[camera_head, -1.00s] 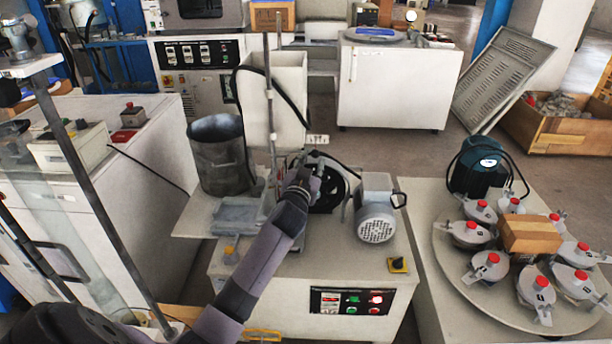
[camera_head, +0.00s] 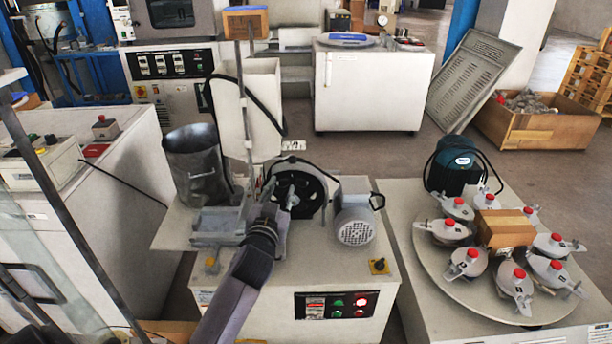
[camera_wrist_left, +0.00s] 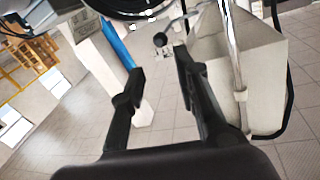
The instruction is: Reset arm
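My left arm comes up from the bottom of the head view, and its gripper (camera_head: 276,205) is in front of the machine with the black wheel (camera_head: 299,192). In the left wrist view the two black fingers of my left gripper (camera_wrist_left: 160,80) stand apart with nothing between them. Beyond them are the tiled floor, a white bin (camera_wrist_left: 250,65) and a metal rod (camera_wrist_left: 233,60). My right gripper is in neither view.
A motor (camera_head: 355,222) and a metal bucket (camera_head: 196,165) stand beside the wheel. At right, a round plate (camera_head: 437,268) carries several lidded jars and a cardboard box (camera_head: 505,229). A glass panel (camera_head: 40,255) is at left. Open floor lies behind the machine.

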